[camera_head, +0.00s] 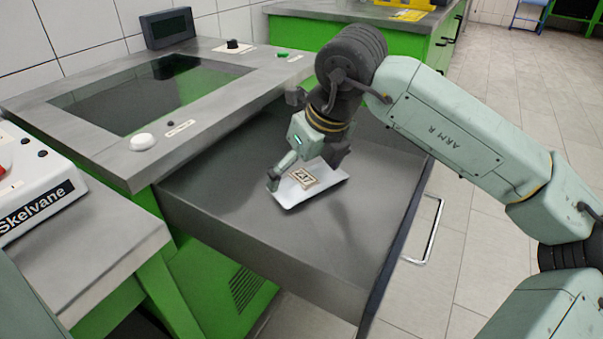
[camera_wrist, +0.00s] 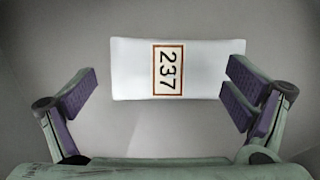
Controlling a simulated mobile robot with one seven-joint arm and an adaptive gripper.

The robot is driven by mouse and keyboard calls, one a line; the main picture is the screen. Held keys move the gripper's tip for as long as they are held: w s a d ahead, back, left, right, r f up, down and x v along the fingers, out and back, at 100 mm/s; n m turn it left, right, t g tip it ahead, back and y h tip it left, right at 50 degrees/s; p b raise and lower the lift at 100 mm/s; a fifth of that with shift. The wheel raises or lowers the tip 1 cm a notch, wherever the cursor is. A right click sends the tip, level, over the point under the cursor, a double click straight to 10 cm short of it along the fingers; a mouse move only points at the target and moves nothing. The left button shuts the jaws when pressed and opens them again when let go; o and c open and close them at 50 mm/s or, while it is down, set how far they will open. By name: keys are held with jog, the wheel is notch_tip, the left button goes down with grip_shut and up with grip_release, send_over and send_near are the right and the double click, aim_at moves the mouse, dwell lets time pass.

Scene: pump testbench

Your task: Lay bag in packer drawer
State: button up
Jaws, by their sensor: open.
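The bag (camera_head: 300,189) is a flat white packet with a framed label reading 237. It lies on the bare grey floor of the open packer drawer (camera_head: 230,205). In the wrist view the bag (camera_wrist: 208,68) lies ahead of the fingers, its long side running left to right. My gripper (camera_head: 308,170) is low inside the drawer, right above the bag. In the wrist view my gripper (camera_wrist: 160,100) has its purple-padded fingers wide apart. The right finger overlaps the bag's right end in the picture; I cannot tell whether it touches. The left finger is clear of it.
The drawer's handle (camera_head: 430,232) sticks out at the front right. A worktop with a dark glass panel (camera_head: 150,88) and a white knob (camera_head: 143,142) overhangs the drawer's back. A Skelvane device (camera_head: 30,185) stands at the left. The rest of the drawer floor is empty.

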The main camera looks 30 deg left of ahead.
jog(key=v, duration=1)
jog(key=shift+r+p, duration=0.25)
jog(key=shift+p, duration=0.05)
jog(key=shift+s, duration=0.1)
